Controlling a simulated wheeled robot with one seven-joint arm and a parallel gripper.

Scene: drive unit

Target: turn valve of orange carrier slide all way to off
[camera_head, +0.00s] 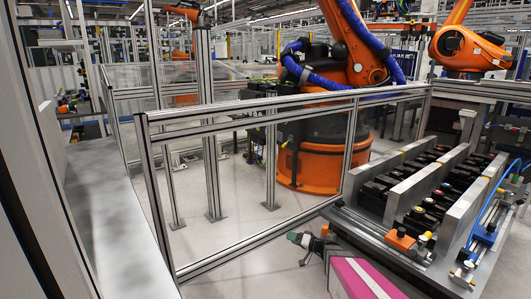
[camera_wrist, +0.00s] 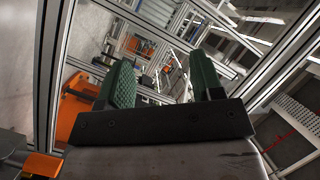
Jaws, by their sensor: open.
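The orange carrier slide (camera_head: 400,240) is a small orange block at the near end of the grey fixture on the right in the head view. A small yellow part (camera_head: 425,237), apparently its valve, sits just right of it; its exact angle is too small to tell. My gripper (camera_head: 299,243) is left of the orange slide, apart from it. In the wrist view the two green fingers of my gripper (camera_wrist: 165,78) stand wide apart with nothing between them. An orange piece at the lower left of the wrist view cannot be identified surely.
A blue carrier slide (camera_head: 487,234) with a blue hose (camera_head: 487,205) lies right of the orange one. Upright metal plates (camera_head: 408,185) stand on the fixture (camera_head: 350,222). A framed fence (camera_head: 280,195) stands behind my gripper, with a large orange robot (camera_head: 310,165) beyond.

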